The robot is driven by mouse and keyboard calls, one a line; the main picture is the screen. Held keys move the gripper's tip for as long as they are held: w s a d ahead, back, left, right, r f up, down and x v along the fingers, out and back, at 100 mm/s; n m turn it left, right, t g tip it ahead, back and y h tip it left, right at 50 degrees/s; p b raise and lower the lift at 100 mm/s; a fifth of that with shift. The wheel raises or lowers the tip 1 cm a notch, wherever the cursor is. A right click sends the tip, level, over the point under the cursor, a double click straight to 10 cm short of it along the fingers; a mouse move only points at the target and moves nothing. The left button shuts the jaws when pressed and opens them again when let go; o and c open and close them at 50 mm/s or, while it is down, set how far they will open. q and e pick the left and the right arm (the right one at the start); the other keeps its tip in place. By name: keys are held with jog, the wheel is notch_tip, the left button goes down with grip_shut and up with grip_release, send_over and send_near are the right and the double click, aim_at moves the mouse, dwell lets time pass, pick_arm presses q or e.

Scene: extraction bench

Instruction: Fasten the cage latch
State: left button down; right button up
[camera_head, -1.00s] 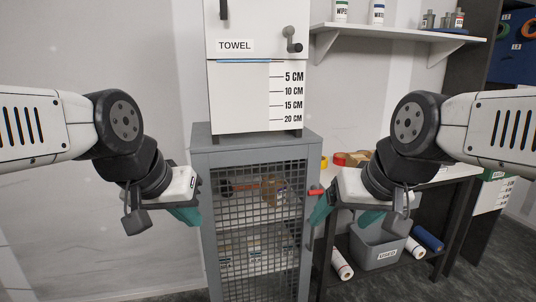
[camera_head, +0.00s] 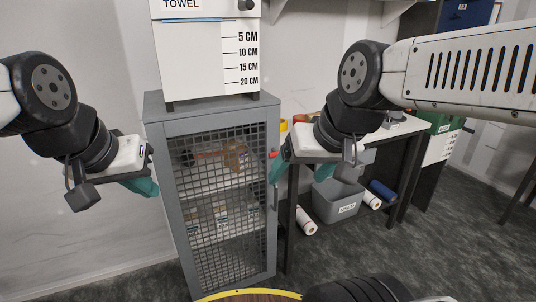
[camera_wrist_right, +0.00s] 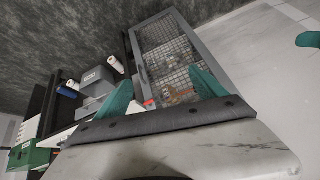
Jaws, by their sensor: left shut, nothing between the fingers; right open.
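The grey cage (camera_head: 213,255) stands in the middle of the head view with its mesh door closed or nearly so; I cannot tell which. A red latch handle (camera_head: 273,154) sits at the upper right of the door's edge. It also shows in the right wrist view (camera_wrist_right: 149,103), between the teal fingers. My right gripper (camera_head: 276,172) is open beside the latch at the cage's right edge; contact cannot be told. In the right wrist view its two fingers (camera_wrist_right: 162,90) are spread apart. My left gripper (camera_head: 150,187) is shut and empty, left of the cage.
A towel dispenser (camera_head: 190,60) stands on top of the cage. A work table (camera_head: 408,127) is to the right, with a grey bin (camera_head: 338,205) and paper rolls (camera_head: 306,222) below it. A round yellow-rimmed surface (camera_head: 240,294) shows at the bottom.

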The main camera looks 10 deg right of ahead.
aim_at(277, 152)
jog(key=shift+c, duration=0.5)
jog(key=w+d+f+n+t+h, duration=0.1)
jog(key=w+d+f+t, duration=0.15)
jog(key=w, duration=1.15)
jog(key=w+d+f+n+t, duration=0.1)
jog(key=w+d+f+t, duration=0.15)
jog(key=w, duration=1.15)
jog(key=w+d+f+t+y, duration=0.25)
jog(key=w+f+t, duration=0.35)
jog(key=w+f, duration=0.85)
jog(key=shift+y, duration=0.35)
jog(key=w, duration=0.2)
jog(key=w+a+f, duration=0.1)
jog(key=w+a, duration=0.1)
jog(key=w, duration=0.1)
jog(key=shift+w+a+f, duration=0.15)
jog(key=shift+w+f, duration=0.15)
jog(key=shift+f, duration=0.1)
